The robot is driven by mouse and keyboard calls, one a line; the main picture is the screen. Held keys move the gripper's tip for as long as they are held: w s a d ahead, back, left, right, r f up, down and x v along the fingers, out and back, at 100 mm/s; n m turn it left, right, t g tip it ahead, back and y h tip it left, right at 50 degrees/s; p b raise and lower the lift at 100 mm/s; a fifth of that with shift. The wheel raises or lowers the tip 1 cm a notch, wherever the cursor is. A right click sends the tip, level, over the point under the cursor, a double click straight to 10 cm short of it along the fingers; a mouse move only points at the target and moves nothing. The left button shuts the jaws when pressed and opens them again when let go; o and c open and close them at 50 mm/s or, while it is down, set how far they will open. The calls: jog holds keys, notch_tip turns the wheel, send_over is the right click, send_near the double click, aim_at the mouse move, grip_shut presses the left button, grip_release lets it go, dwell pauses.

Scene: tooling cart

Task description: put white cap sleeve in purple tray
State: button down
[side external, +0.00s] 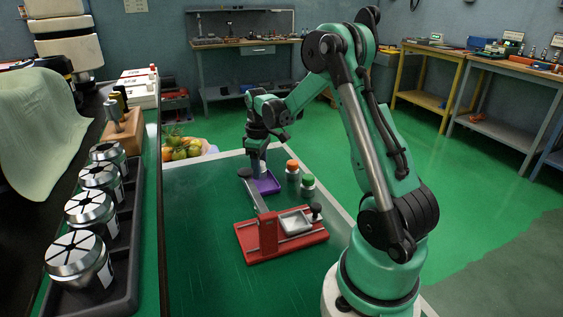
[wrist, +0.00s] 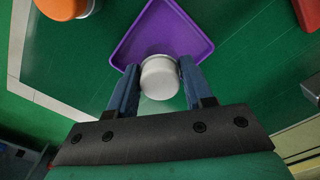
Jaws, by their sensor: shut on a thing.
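The white cap sleeve (wrist: 160,78) is a short white cylinder, seen in the wrist view between the two blue fingers of my gripper (wrist: 158,85). My gripper is shut on it. The purple tray (wrist: 160,32) lies on the green cart top just beyond the sleeve, and the sleeve overlaps its near edge in this view. In the side view the purple tray (side external: 268,186) is below my gripper (side external: 258,168), partly hidden by a grey arm of the red fixture. How high the sleeve is above the tray I cannot tell.
An orange-capped bottle (side external: 292,169) and a green-capped bottle (side external: 308,184) stand right of the tray. A red fixture (side external: 250,240) with a metal pan lies in front. A dark rack of metal collets (side external: 125,235) stands at left. Fruit (side external: 182,146) sits at the back left.

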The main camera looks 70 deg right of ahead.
jog(key=shift+f, duration=1.05)
jog(key=shift+f, duration=0.1)
jog(key=shift+c, duration=1.7)
grip_release()
